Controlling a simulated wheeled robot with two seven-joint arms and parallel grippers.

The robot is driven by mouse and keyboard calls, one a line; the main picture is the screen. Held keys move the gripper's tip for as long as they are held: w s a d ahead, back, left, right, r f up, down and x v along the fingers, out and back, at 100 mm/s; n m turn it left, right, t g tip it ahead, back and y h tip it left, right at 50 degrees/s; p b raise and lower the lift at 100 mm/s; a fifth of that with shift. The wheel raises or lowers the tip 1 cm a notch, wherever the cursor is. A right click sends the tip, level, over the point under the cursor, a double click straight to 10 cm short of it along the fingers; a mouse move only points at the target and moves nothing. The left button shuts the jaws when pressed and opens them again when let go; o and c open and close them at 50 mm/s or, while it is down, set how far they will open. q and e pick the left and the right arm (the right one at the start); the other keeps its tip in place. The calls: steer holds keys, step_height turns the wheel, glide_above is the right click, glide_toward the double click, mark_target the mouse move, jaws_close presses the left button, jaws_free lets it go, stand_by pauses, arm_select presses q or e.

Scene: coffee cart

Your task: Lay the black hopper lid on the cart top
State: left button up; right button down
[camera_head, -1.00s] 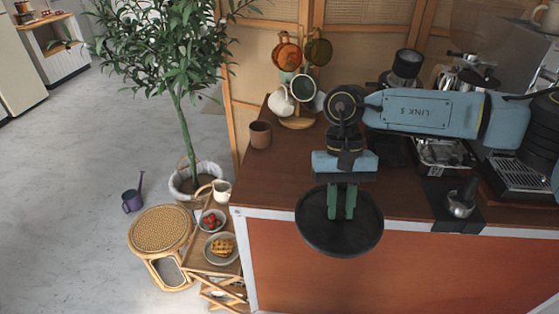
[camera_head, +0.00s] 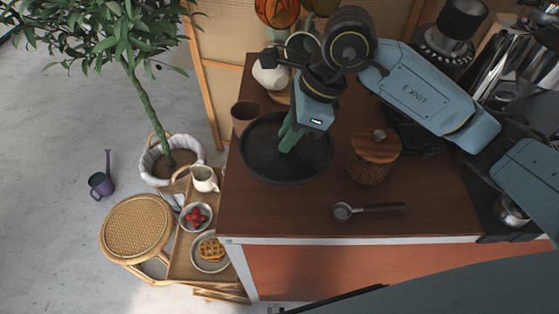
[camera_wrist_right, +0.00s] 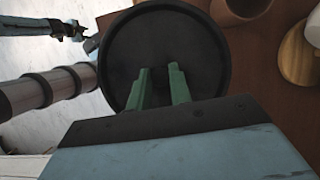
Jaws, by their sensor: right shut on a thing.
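The black hopper lid (camera_head: 262,165) is a round dark disc. It looks level over the left part of the brown cart top (camera_head: 270,215); I cannot tell if it touches the wood. My right gripper (camera_head: 288,138) is above the lid, with its green fingers pointing down and shut on it near the middle. In the right wrist view the lid (camera_wrist_right: 200,50) lies beyond the fingers (camera_wrist_right: 160,85), which hide the grip point. A small teal and dark end at the upper left of that view seems to be my left gripper (camera_wrist_right: 78,30); its jaws are unclear.
A brown cup (camera_head: 244,112) stands just behind the lid's left side. A mug rack with a cream mug (camera_head: 270,75) is behind it. A wood-topped jar (camera_head: 373,160) stands right of the lid, and a portafilter (camera_head: 370,210) lies in front. The front left cart top is clear.

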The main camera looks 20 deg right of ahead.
mark_target(289, 155)
step_height(289, 155, down, 6)
steer(key=shift+s, duration=0.1)
step_height(289, 155, down, 4)
steer(key=shift+r, duration=0.1)
arm_select(q)
steer(key=shift+s+f, duration=0.25)
steer(key=shift+f+b, duration=0.15)
steer(key=shift+b, duration=0.2)
arm_select(e)
steer(key=c, duration=1.3)
jaws_free()
arm_select(q)
steer(key=shift+w, duration=0.1)
